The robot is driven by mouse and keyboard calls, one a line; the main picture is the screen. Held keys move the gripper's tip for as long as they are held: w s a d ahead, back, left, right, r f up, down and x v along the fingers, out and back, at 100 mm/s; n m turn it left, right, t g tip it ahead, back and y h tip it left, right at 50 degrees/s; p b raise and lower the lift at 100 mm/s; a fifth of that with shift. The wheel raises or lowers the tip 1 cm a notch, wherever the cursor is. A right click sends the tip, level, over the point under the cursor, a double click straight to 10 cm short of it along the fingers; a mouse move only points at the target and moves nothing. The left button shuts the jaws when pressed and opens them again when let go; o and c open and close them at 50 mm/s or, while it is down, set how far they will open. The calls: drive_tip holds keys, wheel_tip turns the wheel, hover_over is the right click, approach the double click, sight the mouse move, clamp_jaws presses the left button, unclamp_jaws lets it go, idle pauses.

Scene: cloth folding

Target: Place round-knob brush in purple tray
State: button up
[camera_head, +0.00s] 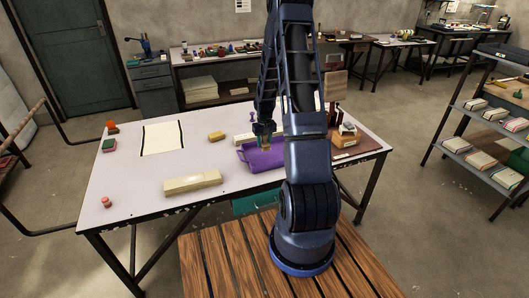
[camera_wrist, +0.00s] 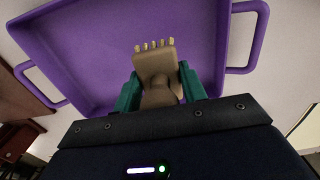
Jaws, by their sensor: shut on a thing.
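The purple tray (camera_head: 262,158) lies on the white table near its right part. It fills much of the wrist view (camera_wrist: 90,45), with a handle at each side. My gripper (camera_head: 265,136) is over the tray. In the wrist view its green fingers (camera_wrist: 158,92) are shut on a tan brush (camera_wrist: 156,62) with a rounded knob and a row of pale bristle tufts at its far end. The brush shows against the tray's floor. Whether it touches the floor I cannot tell. My arm hides the tray's right part in the head view.
The white table (camera_head: 130,185) also holds a long pale block (camera_head: 192,183), a yellow block (camera_head: 217,136), a paper sheet (camera_head: 163,138), a small red item (camera_head: 106,202) and a green-and-red pad (camera_head: 109,145). A brown board (camera_head: 372,146) with items lies right of my arm.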

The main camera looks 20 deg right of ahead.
sight(264, 156)
drive_tip(key=shift+f, duration=3.1)
drive_tip(key=shift+f, duration=0.1)
drive_tip(key=o, duration=1)
